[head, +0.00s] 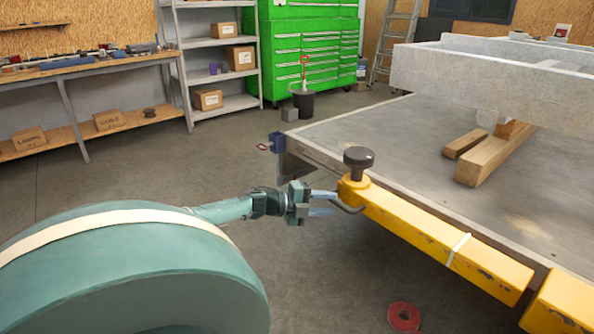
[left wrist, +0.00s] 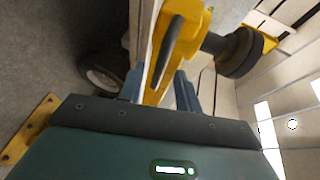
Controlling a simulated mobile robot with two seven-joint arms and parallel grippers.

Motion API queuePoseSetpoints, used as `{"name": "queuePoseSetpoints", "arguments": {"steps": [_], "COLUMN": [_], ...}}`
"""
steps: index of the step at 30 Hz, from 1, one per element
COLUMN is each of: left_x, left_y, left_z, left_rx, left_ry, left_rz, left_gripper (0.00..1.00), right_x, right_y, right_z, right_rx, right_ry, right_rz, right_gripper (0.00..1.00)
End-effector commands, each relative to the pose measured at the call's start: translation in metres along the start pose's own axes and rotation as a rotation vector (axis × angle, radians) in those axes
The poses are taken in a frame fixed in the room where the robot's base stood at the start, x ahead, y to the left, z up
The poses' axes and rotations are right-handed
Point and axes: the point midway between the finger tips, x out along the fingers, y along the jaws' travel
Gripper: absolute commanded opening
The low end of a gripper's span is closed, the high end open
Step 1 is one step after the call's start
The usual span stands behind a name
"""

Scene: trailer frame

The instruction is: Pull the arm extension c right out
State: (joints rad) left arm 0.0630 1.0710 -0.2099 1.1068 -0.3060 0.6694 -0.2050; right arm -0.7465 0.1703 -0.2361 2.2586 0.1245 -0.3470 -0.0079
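A yellow beam (head: 430,235), which looks like the arm extension, lies along the near edge of the trailer bed. It has a black round knob (head: 358,158) on its left end and a dark bent handle (head: 347,207) below the knob. My left gripper (head: 328,203) points at that end, with its two fingers apart beside the handle. In the left wrist view, the fingers (left wrist: 159,85) stand apart with the yellow end piece (left wrist: 172,55) and dark handle (left wrist: 172,38) in line between or just beyond them. I cannot tell whether they touch. My right gripper is not in view.
The trailer bed (head: 370,130) carries wooden blocks (head: 495,155) and a grey frame (head: 490,85). Another yellow piece (head: 565,302) is at the lower right. A red ring (head: 404,316) lies on the floor. The floor left of the trailer is mostly clear.

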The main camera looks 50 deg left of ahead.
Motion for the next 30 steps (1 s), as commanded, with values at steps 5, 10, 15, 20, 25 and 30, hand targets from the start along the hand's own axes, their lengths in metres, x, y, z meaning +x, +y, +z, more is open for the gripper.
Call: {"name": "queuePoseSetpoints", "arguments": {"steps": [5,10,15,20,25,30], "left_x": [-0.031,-0.057,-0.080,-0.093,-0.097,-0.097], "left_y": [0.000,-0.001,-0.001,-0.001,-0.001,-0.001], "left_z": [0.000,0.000,0.000,0.001,0.001,0.001], "left_rx": [-0.002,-0.003,-0.002,0.000,0.001,0.001], "left_ry": [-0.001,-0.002,-0.003,-0.003,-0.003,-0.003], "left_rz": [0.006,0.005,0.003,0.001,0.000,-0.001], "left_gripper": [0.34,0.34,0.34,0.34,0.34,0.34], "right_x": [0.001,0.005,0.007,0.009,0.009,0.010], "right_y": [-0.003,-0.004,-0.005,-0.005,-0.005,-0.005], "right_z": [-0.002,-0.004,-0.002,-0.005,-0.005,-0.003], "right_rx": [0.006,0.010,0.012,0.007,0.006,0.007], "right_ry": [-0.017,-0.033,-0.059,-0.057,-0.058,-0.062], "right_rz": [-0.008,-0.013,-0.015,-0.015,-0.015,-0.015], "right_gripper": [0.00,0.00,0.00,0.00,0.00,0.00]}}
